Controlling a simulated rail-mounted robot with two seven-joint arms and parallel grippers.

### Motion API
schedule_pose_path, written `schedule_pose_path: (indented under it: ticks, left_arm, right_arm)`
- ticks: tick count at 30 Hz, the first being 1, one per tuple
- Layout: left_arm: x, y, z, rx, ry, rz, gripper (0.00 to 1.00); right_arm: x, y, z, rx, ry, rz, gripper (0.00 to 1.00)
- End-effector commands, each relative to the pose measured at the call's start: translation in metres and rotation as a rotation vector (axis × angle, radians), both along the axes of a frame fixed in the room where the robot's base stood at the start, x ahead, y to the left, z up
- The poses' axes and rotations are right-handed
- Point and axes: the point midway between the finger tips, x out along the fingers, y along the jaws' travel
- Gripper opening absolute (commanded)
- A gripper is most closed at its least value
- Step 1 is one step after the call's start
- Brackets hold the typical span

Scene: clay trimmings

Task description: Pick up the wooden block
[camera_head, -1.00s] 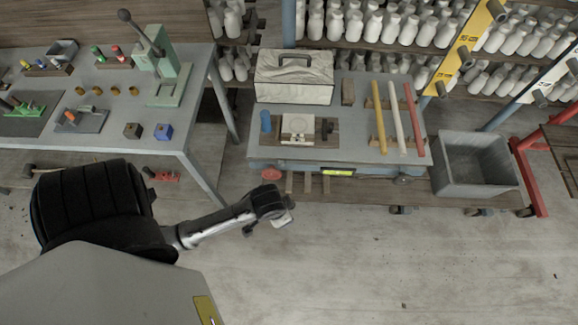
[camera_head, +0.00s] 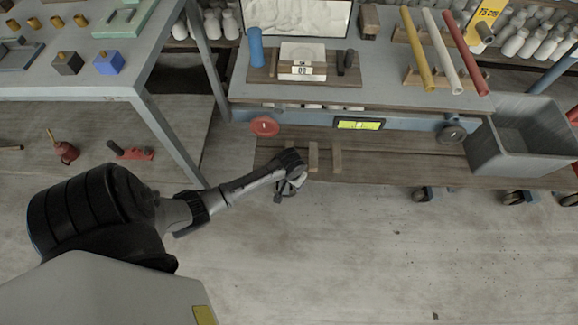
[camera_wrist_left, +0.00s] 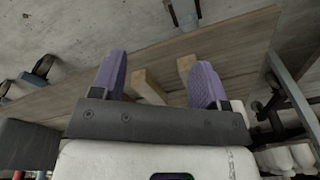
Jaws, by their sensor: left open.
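A brown wooden block (camera_head: 369,22) stands at the back of the cart's top in the head view. Two pale wooden pieces (camera_head: 313,157) (camera_head: 337,158) lie on the cart's lower shelf. My left gripper (camera_head: 288,187) is at the front edge of that shelf, just left of these pieces in the picture. In the left wrist view the purple fingers of my left gripper (camera_wrist_left: 159,68) are spread wide and hold nothing. Two pale wooden pieces (camera_wrist_left: 149,87) (camera_wrist_left: 186,69) show beyond and between the fingers, apart from them. My right gripper is not in view.
The cart's top (camera_head: 300,98) overhangs the lower shelf (camera_head: 400,165). A red knob (camera_head: 264,126) sticks out at its front. A grey bin (camera_head: 530,140) stands right. A table leg (camera_head: 168,140) is close left of my arm. Open floor lies in front.

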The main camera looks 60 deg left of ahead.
Motion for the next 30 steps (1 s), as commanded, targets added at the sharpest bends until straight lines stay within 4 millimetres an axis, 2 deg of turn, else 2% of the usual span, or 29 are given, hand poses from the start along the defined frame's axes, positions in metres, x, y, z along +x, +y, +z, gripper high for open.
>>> schedule_pose_path:
  ticks: [1,6,12,18,25,30]
  left_arm:
    - [0.016,0.024,-0.005,-0.001,0.005,0.075,0.68]
    - [0.047,0.081,-0.006,-0.037,0.026,0.311,0.68]
    - [0.063,0.122,-0.005,-0.077,0.040,0.504,0.68]
    - [0.067,0.135,-0.011,-0.097,0.045,0.580,0.68]
    - [0.068,0.137,-0.023,-0.098,0.045,0.587,0.68]
    - [0.068,0.136,-0.042,-0.098,0.045,0.586,0.68]
  right_arm:
    - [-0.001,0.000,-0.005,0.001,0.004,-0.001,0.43]
    - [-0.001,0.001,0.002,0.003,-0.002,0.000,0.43]
    - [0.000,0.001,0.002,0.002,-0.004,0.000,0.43]
    - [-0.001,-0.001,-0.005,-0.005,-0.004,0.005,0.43]
    - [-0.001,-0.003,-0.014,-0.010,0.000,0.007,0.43]
    - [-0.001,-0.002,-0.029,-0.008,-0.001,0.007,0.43]
